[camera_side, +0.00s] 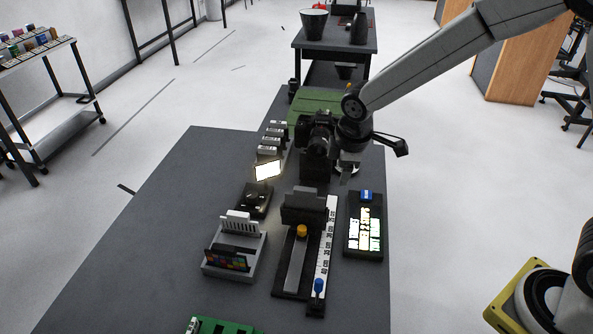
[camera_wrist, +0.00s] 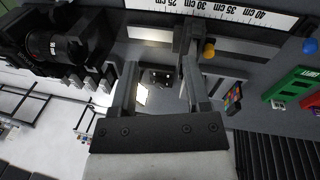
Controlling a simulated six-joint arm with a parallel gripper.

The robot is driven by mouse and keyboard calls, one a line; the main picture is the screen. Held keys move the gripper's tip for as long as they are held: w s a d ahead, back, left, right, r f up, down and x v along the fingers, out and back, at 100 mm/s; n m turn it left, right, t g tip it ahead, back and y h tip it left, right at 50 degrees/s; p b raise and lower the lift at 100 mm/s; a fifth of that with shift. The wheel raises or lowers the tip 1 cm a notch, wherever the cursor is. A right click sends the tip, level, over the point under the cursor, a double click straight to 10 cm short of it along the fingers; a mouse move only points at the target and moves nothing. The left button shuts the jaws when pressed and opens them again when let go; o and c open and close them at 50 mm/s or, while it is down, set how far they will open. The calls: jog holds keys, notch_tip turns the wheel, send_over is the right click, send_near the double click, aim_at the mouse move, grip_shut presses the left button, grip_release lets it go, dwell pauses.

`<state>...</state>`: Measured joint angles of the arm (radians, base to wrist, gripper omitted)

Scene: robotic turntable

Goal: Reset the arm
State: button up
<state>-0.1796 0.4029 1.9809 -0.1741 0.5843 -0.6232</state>
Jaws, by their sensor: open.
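My gripper (camera_side: 348,170) hangs above the dark table, just right of a black camera (camera_side: 317,135) on a mount. In the wrist view my gripper (camera_wrist: 159,64) has its two fingers spread apart with nothing between them. Past the fingertips lie a dark box with small knobs (camera_wrist: 161,77) and a lit white panel (camera_wrist: 141,95), both apart from the fingers. The tips are partly hidden by the wrist in the side view.
A ruler rail (camera_side: 328,240) with a yellow knob (camera_side: 301,231) and a blue knob (camera_side: 319,286) stands in front. Right of it is a glowing text panel (camera_side: 364,228). A grey card holder (camera_side: 233,255) stands left. The table's left part is clear.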

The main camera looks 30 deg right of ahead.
jog(key=s+d+m, duration=0.3)
jog(key=s+m, duration=0.2)
jog(key=s, duration=0.2)
jog(key=s+d+m, duration=0.3)
jog(key=s+m, duration=0.2)
jog(key=s, duration=0.3)
jog(key=shift+s+f+m+y, duration=0.2)
jog(key=shift+m+y, duration=0.2)
jog(key=shift+d, duration=0.1)
jog(key=shift+o, duration=1.4)
jog(key=shift+r, duration=2.6)
jog(key=w+a+r+n+h, duration=0.1)
jog(key=w+a+n, duration=0.7)
jog(key=w, duration=0.4)
jog(key=w+a+r+n+h, duration=0.1)
jog(key=w+a+n, duration=0.4)
jog(key=w+n, duration=0.65)
jog(key=w+a+f+n+t+h, duration=0.1)
jog(key=w+a+f+n, duration=0.1)
jog(key=w+a+n, duration=0.65)
notch_tip(320, 180, down, 11)
jog(key=s+a+m, duration=0.1)
jog(key=shift+s, duration=0.4)
